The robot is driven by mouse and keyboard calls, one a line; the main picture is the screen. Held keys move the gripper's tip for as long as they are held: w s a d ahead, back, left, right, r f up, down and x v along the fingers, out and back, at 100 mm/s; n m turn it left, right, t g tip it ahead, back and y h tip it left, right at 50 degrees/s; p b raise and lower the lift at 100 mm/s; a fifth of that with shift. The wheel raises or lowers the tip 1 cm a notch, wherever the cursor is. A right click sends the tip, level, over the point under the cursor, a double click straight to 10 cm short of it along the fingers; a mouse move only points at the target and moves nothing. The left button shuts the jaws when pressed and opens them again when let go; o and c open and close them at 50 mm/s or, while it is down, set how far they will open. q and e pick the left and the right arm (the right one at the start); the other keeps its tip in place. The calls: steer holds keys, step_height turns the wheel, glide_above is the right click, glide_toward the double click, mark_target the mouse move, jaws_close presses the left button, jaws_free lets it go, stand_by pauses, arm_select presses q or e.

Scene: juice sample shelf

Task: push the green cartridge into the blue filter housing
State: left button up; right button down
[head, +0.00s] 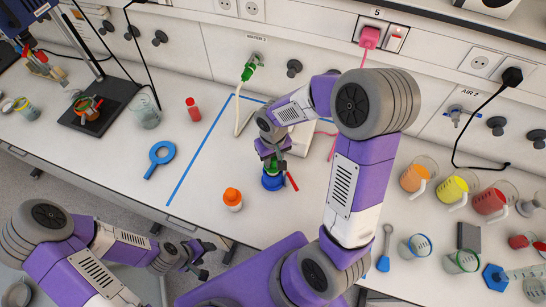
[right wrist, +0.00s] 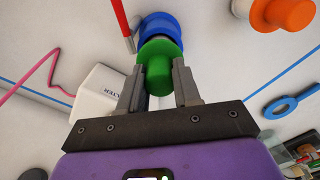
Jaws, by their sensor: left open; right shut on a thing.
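The blue filter housing (head: 272,183) stands on the white bench below my right gripper, and it also shows at the top of the right wrist view (right wrist: 162,26). The green cartridge (right wrist: 158,68) is between the fingers of my right gripper (right wrist: 158,78), which is shut on it. Its wider green end meets the blue housing; I cannot tell how deep it sits. In the head view, my right gripper (head: 271,156) largely hides the cartridge. My left gripper (head: 202,263) is open and empty, low at the bench's front edge, away from the housing.
A red stick (head: 292,181) is close beside the housing. A bottle with an orange cap (head: 232,198) stands to its left. A white box (right wrist: 98,97) is partly hidden behind my right arm. A blue ring-shaped tool (head: 160,156) lies further left. Cups (head: 414,178) stand at right.

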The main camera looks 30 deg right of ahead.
steer(key=shift+f+b, duration=1.3)
steer(key=shift+f, duration=0.15)
steer(key=c, duration=0.7)
jaws_free()
steer(key=shift+r, duration=0.15)
step_height(320, 180, up, 7)
steer(key=shift+r+p, duration=0.2)
steer(key=shift+p, duration=0.2)
